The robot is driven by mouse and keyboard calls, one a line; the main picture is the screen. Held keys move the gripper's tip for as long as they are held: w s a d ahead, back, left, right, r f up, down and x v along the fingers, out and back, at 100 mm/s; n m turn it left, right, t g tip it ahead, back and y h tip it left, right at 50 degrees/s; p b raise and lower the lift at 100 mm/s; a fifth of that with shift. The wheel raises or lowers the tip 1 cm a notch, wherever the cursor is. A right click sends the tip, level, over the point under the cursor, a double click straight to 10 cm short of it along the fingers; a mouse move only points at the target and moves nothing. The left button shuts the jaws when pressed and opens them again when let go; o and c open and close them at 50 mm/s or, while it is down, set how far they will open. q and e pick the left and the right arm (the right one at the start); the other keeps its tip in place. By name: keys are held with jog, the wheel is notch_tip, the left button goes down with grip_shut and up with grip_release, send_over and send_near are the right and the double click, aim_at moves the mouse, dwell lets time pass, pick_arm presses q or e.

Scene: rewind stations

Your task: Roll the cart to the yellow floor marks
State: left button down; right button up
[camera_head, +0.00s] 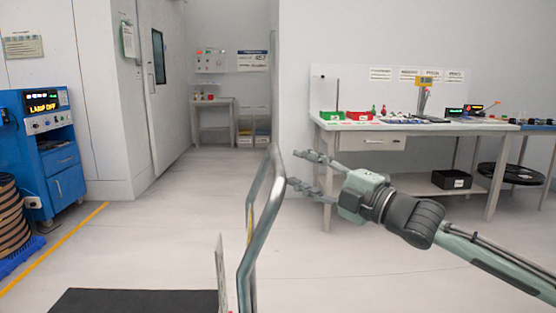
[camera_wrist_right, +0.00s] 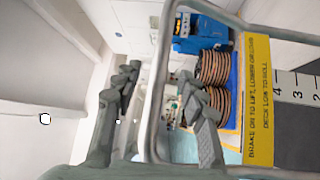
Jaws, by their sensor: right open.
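The cart shows at the bottom of the head view: a grey bent-tube handle (camera_head: 246,270) stands upright beside a dark flat deck (camera_head: 135,302). In the wrist view, the handle (camera_wrist_right: 157,95) appears between my fingers, and a yellow label (camera_wrist_right: 258,100) on the cart mentions brake and deck. My right gripper (camera_head: 297,169) is open and empty, its fingertips just right of the handle's top; I cannot tell the exact gap. A yellow floor line (camera_head: 55,248) runs at the left; I cannot tell whether it belongs to the task's marks. My left gripper is not in view.
A blue cabinet (camera_head: 62,160) and coiled reels (camera_head: 10,222) on a blue pallet stand at the left. A workbench (camera_head: 365,143) with small parts is at the right, with a black crate (camera_head: 451,180) beneath. The middle floor (camera_head: 190,215) is clear.

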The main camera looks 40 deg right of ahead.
aim_at(277, 159)
jog(key=x, duration=0.6)
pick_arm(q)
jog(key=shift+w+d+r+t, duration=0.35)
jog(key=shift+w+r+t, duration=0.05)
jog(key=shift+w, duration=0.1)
pick_arm(e)
jog(key=shift+w+a, duration=0.15)
jog(key=shift+w, duration=0.55)
grip_shut()
